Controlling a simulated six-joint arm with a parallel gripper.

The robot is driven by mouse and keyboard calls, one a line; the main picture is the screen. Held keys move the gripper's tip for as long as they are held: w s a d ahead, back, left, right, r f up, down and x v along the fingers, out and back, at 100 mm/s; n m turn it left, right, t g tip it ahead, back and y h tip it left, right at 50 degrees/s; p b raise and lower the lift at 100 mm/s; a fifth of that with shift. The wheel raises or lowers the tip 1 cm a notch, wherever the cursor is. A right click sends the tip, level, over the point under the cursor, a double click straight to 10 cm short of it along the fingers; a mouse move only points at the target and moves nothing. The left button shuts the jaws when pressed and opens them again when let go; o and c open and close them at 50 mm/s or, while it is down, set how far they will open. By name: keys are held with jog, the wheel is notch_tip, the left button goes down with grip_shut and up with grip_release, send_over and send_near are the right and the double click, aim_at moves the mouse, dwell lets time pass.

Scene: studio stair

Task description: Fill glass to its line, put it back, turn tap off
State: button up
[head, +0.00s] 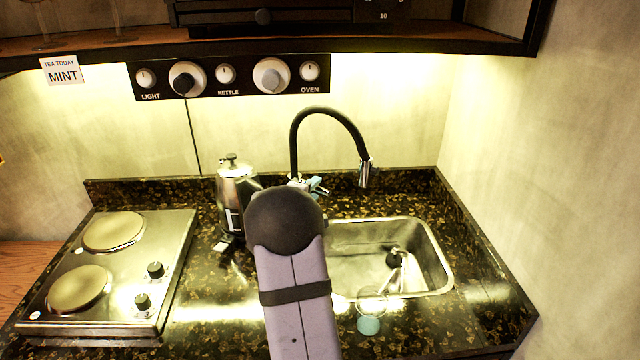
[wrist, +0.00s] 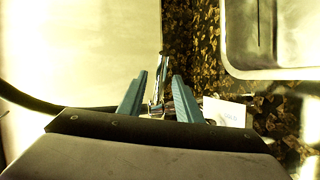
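The black gooseneck tap (head: 330,112) rises behind the sink, with its chrome spout (head: 365,172) over the basin. My gripper (head: 318,187) is at the tap's base. In the wrist view its teal fingers (wrist: 157,100) are apart, with a chrome upright part, seemingly the tap's lever (wrist: 157,78), between them. I cannot tell whether they touch it. A clear glass (head: 372,298) stands on the counter at the sink's front edge, with a teal patch at its bottom. Its line and water level are too small to make out. No stream shows clearly under the spout.
The steel sink (head: 440,262) holds a dark round thing with a pale part (head: 394,258). A steel kettle (head: 236,190) stands left of my arm, and a two-plate hob (head: 130,290) farther left. A white card (wrist: 226,111) lies near the fingers. A shelf (head: 400,42) overhangs the back.

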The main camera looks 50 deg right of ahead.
jog(key=p+x, duration=0.1)
jog(key=x, duration=0.5)
jog(key=shift+d, duration=0.2)
jog(key=shift+w, duration=0.1)
grip_shut()
